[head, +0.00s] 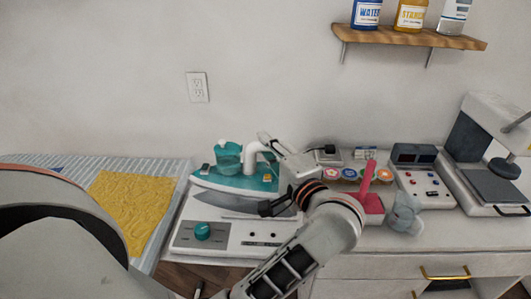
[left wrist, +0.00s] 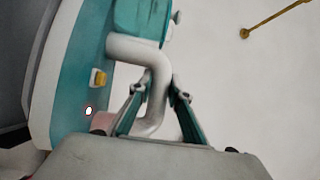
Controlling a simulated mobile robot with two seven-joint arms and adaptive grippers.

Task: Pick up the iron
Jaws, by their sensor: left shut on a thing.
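The iron (head: 235,180) has a teal body, a clear teal tank and a white curved handle. It is at the iron station (head: 215,235), a white base with a teal knob, in the middle of the head view. I cannot tell whether its soleplate touches the station. My left gripper (head: 265,149) is shut on the iron's white handle. In the left wrist view the two fingers (left wrist: 158,95) lie on either side of the handle (left wrist: 156,70), with the teal body (left wrist: 85,75) to their left. My arm hides part of the station. My right gripper is not in view.
A yellow cloth (head: 130,210) lies on the striped ironing surface at left. A wooden shelf (head: 410,36) holds bottles above.

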